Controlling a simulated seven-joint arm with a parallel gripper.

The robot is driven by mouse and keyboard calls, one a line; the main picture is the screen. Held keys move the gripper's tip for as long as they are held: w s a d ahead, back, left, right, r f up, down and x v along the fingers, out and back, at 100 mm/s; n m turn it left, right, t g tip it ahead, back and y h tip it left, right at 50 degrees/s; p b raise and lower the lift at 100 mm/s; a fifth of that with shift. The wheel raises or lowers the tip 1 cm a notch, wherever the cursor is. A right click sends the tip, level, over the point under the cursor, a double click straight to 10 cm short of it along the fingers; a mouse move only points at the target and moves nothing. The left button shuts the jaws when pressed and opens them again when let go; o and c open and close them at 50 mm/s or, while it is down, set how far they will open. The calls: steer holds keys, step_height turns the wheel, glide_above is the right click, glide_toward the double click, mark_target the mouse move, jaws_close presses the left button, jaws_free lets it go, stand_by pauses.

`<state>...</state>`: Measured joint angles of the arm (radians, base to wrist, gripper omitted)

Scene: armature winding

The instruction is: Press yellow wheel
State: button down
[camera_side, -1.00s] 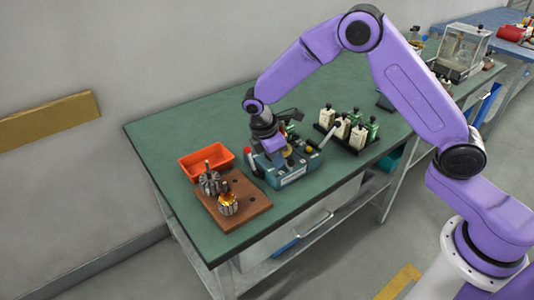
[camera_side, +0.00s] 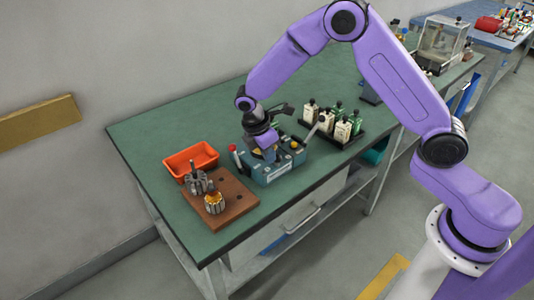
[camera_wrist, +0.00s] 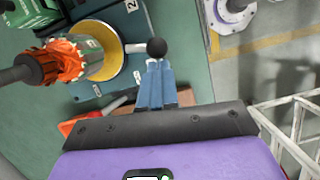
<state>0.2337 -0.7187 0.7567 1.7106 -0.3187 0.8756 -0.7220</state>
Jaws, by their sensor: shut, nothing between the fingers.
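The winding machine (camera_side: 285,169) is a teal box on the green bench. In the wrist view the yellow wheel (camera_wrist: 113,45) is a flat disc at the upper left, with an orange-copper wound armature (camera_wrist: 64,60) on the shaft in front of it. My gripper (camera_side: 268,157) points down over the machine in the side view, its blue fingers (camera_wrist: 157,70) shut and empty. In the wrist view the fingers lie right of the wheel, apart from it in the picture, below a black ball knob (camera_wrist: 157,48). The side view hides most of the wheel behind my gripper.
A red tray (camera_side: 191,160) and a brown wooden block (camera_side: 235,203) with two armatures (camera_side: 214,203) stand left of the machine. A black rack (camera_side: 347,138) of white and green bottles stands to its right.

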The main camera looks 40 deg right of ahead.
steer(key=shift+s+d, duration=0.1)
steer(key=shift+d, duration=0.05)
steer(key=shift+s+d+n+t, duration=0.3)
steer(key=shift+d+n, duration=0.35)
steer(key=shift+n, duration=0.25)
steer(key=shift+s+d+n+t, duration=0.25)
steer(key=shift+d+n, duration=0.4)
steer(key=shift+n, duration=0.25)
steer(key=shift+s+d+n+t, duration=0.1)
steer(key=shift+d+n+t, duration=0.15)
steer(key=shift+d+n, duration=0.75)
glide_toward(279, 158)
steer(key=a+r, duration=0.1)
steer(key=s+a+r, duration=0.1)
steer(key=r, duration=0.1)
steer(key=shift+s+r, duration=0.15)
steer(key=shift+s, duration=0.05)
steer(key=shift+s, duration=0.1)
